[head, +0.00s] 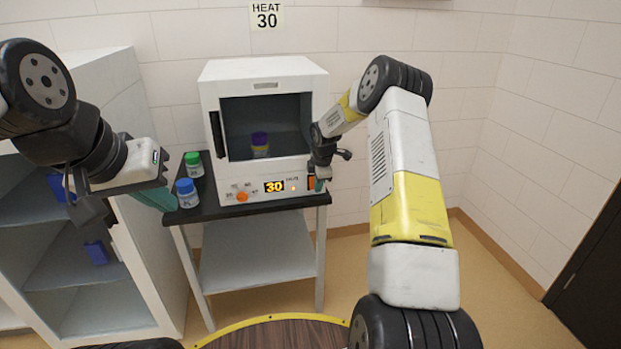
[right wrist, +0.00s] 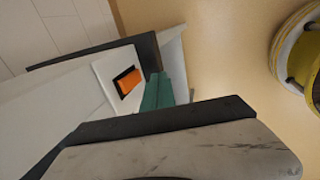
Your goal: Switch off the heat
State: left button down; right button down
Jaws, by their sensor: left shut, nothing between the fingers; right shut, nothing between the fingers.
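The white heating oven (head: 262,72) stands on a small table. Its display (head: 274,187) reads 30 in lit digits, and a small orange light (head: 293,188) glows beside it. An orange knob (head: 242,197) is on the panel. An orange rocker switch (head: 311,183) in a black frame is at the panel's right end; the switch also shows in the right wrist view (right wrist: 129,82). My right gripper (head: 319,186) is shut and empty, with its teal fingers (right wrist: 160,92) close beside the switch; I cannot tell whether they touch. My left gripper (head: 158,199) is shut and empty, left of the table.
A purple-capped jar (head: 260,145) is in the oven chamber. A green-capped jar (head: 194,165) and a blue-capped jar (head: 187,193) stand on the black tabletop (head: 222,210), near my left gripper. A sign (head: 266,16) reads HEAT 30. A shelf unit (head: 105,75) stands at left.

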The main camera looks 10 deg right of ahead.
jog(key=v, duration=0.9)
jog(key=shift+r, duration=0.3)
